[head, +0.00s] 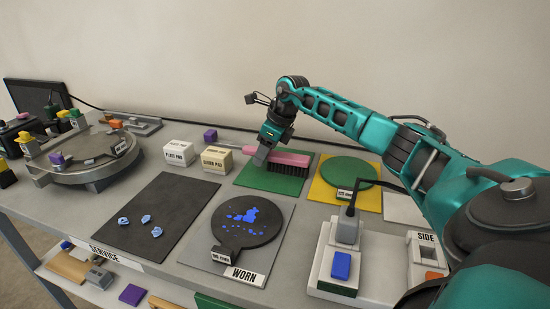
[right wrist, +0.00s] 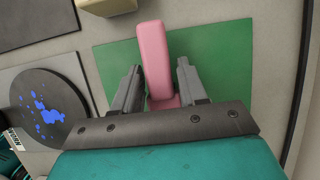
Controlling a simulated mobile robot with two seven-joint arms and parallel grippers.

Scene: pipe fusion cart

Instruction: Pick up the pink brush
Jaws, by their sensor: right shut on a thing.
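The pink brush (head: 290,158) has dark bristles that face down over the green mat (head: 258,184). It lies on the mat or just above it; I cannot tell which. My right gripper (head: 261,156) comes down from above at the brush's left part and is shut on it. In the right wrist view, the pink brush (right wrist: 155,50) runs between the two grey fingers of my right gripper (right wrist: 160,70), with the green mat (right wrist: 225,60) beneath. My left gripper is not in view.
Cream pad boxes (head: 216,159) stand left of the mat. A dark round plate (head: 246,222) with blue marks sits in front. A yellow square with a green disc (head: 350,172) is at right. A grey device with a blue button (head: 341,265) stands in the right foreground.

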